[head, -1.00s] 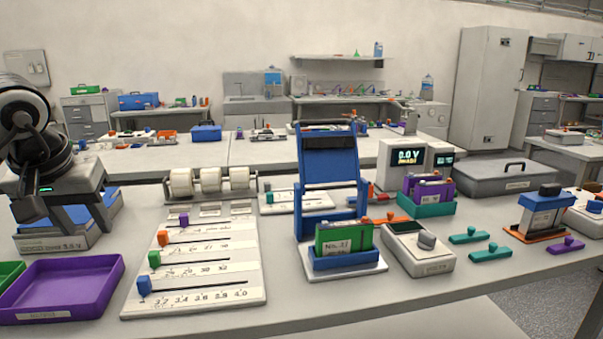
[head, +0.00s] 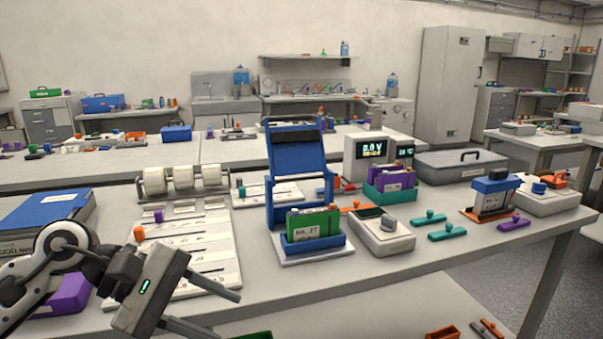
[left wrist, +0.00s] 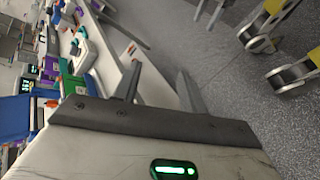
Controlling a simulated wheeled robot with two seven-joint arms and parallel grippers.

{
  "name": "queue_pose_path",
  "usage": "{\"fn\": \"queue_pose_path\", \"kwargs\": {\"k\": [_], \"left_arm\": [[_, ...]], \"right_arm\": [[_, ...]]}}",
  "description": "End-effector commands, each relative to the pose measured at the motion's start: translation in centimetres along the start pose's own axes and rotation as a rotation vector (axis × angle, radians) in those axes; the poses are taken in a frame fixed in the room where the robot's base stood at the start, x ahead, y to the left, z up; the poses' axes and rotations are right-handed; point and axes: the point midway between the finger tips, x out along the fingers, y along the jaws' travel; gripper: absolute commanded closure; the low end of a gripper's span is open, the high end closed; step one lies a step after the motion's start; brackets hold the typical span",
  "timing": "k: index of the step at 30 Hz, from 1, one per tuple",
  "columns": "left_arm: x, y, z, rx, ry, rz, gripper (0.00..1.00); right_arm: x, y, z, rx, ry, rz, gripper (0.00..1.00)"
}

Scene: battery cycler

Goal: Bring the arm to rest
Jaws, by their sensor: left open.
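My left gripper (head: 230,318) is at the lower left in the head view, in front of the slider board. Its two fingers point to the right and are spread apart, with nothing between them. In the left wrist view my left gripper (left wrist: 158,88) also shows open and empty, with the table edge and grey floor beyond it. The gripper and arm hide part of the slider board (head: 222,245) and of a purple tray (head: 68,296). My right gripper is in neither view.
The blue-framed holder (head: 297,160) with a green cell pack (head: 315,224) stands mid-table. Right of it are a grey device (head: 382,236) and teal pieces (head: 447,232). The table's front strip (head: 330,283) is bare. Orange (head: 441,334) and green containers show at the bottom edge.

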Motion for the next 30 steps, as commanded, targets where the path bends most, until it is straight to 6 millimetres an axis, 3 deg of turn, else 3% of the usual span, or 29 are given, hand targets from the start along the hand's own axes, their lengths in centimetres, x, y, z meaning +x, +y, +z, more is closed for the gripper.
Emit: {"fn": "queue_pose_path", "kwargs": {"k": [1,3,6,8,10,13,14,17,21,25,30], "left_arm": [[2.7,0.1,2.5,-0.218,-0.183,0.114,0.58],[4.1,1.3,4.9,-0.558,-0.421,0.264,0.58],[4.2,2.7,5.5,-1.110,-0.771,0.441,0.58],[3.9,2.6,4.2,-1.469,-0.985,0.529,0.58],[3.7,1.1,1.3,-1.896,-1.239,0.619,0.58],[4.7,-4.2,-3.4,-2.497,-1.615,0.740,0.58],[5.2,-6.2,-4.5,2.470,1.601,-0.719,0.58],[7.3,-12.8,-6.4,2.031,1.350,-0.580,0.58],[10.1,-20.2,-6.3,1.583,1.112,-0.471,0.58],[11.6,-24.1,-5.3,1.350,0.995,-0.425,0.58],[12.2,-25.5,-4.8,1.261,0.951,-0.406,0.58]], "right_arm": [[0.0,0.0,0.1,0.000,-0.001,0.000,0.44],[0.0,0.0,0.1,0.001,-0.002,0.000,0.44],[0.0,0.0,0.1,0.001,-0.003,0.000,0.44],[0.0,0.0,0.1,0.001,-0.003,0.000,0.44],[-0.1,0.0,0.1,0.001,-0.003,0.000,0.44],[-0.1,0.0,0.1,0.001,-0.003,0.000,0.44],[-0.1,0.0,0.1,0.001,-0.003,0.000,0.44],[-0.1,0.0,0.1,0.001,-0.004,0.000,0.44],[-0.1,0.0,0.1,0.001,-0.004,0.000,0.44],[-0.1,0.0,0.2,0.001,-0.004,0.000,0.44],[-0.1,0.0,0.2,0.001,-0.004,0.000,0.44]]}}
